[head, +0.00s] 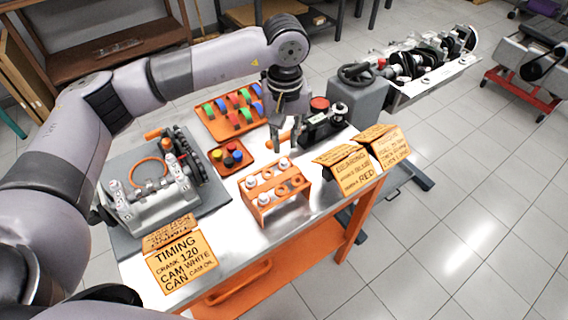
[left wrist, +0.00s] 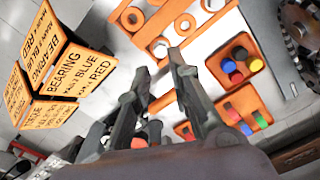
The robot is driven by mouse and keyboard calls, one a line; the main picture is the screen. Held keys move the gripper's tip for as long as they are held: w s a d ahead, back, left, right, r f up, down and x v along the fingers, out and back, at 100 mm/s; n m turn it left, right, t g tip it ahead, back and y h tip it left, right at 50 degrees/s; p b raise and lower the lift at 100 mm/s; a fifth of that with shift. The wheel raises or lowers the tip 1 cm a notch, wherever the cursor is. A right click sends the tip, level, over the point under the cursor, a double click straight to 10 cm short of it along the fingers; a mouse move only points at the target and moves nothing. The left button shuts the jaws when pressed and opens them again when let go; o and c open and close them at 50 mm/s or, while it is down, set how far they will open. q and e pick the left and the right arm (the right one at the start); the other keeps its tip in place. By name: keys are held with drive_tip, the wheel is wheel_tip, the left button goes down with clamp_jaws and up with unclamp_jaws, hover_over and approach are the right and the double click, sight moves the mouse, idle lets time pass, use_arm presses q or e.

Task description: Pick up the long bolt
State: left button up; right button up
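An orange bolt rack (head: 277,206) stands near the front edge of the workbench. Several silver bolt heads (head: 284,163) show in its holes, and some holes are empty. I cannot tell which bolt is the long one. The rack also shows at the top of the left wrist view (left wrist: 143,38), with a silver bolt head (left wrist: 159,47) just beyond my fingertips. My right gripper is in neither view.
An orange tray of coloured bearing shells (head: 217,126) and a small tray of coloured caps (head: 216,158) lie left of the gripper. A grey engine block (head: 160,207) is farther left. Orange bearing signs (head: 352,173) stand right. A timing sign (head: 182,268) stands front left.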

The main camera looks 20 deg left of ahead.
sight(285, 162)
use_arm(q)
drive_tip(key=shift+f, duration=0.7)
drive_tip(key=f, duration=0.1)
drive_tip(key=f+p, duration=0.2)
drive_tip(key=f, duration=0.1)
drive_tip(key=shift+s+f, duration=0.1)
drive_tip(key=shift+s, duration=0.15)
drive_tip(key=shift+f, duration=0.5)
drive_tip(key=shift+c, duration=0.5)
clamp_jaws()
